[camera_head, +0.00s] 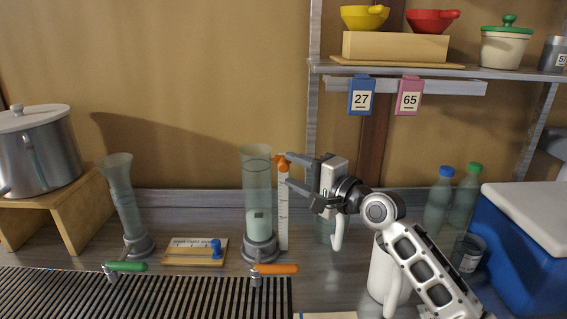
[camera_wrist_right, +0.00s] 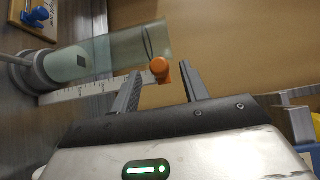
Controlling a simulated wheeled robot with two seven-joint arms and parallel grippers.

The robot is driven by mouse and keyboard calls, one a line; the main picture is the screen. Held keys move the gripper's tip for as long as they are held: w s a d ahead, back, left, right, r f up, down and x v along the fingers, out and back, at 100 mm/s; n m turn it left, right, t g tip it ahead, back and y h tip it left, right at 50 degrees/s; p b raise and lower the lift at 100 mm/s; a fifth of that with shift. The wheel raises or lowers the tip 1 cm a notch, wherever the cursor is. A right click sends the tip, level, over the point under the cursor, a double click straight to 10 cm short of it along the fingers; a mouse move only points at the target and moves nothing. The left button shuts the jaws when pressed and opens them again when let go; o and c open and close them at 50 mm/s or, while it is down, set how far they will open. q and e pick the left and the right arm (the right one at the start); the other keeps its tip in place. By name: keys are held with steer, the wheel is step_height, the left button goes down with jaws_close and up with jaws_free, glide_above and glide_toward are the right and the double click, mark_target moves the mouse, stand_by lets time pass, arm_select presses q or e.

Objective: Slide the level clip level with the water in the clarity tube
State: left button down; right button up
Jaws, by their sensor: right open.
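My right gripper (camera_head: 289,169) is open at the clip, coming from the right. In the right wrist view the clip (camera_wrist_right: 160,70) lies between the two fingertips (camera_wrist_right: 159,72), with gaps on both sides. My left gripper is not in view.
A second clear tube (camera_head: 122,195) stands at the left, beside a wooden board with a blue knob (camera_head: 197,252). Green (camera_head: 127,266) and orange (camera_head: 277,268) tap handles are in front. A white mug (camera_head: 385,275), bottles (camera_head: 438,205) and a blue cooler (camera_head: 515,250) crowd the right.

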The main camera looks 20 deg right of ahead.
mark_target(288, 168)
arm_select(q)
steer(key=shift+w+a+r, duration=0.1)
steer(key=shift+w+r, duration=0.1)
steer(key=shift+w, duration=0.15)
arm_select(e)
steer(key=shift+x, duration=2)
